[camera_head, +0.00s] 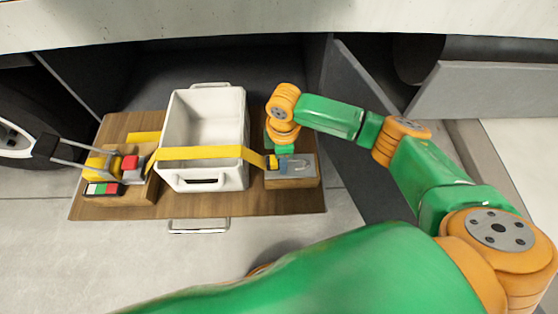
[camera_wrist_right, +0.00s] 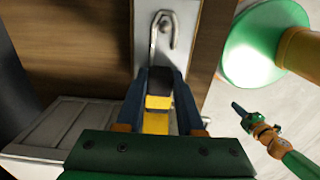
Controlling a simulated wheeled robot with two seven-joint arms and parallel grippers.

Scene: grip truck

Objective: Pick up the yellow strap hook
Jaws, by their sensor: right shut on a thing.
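The yellow strap (camera_head: 200,153) runs across the white crate (camera_head: 233,120) towards a wooden block with a grey metal plate (camera_head: 304,166) on the right. My right gripper (camera_head: 272,161) is at the strap's right end, over that plate. In the right wrist view, my right gripper (camera_wrist_right: 158,80) is shut on the hook's yellow and black end, which sits between its dark fingers. The bare metal hook (camera_wrist_right: 175,33) curves out ahead of the fingers over the plate. Whether it touches the plate is unclear. My left gripper (camera_wrist_right: 239,110) shows small at the right; its opening cannot be made out.
A wooden board (camera_head: 240,204) carries the crate and blocks. A ratchet with yellow and red parts (camera_head: 130,163) and a coloured button box (camera_head: 103,189) are on the left. Dark panels stand behind and to the right.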

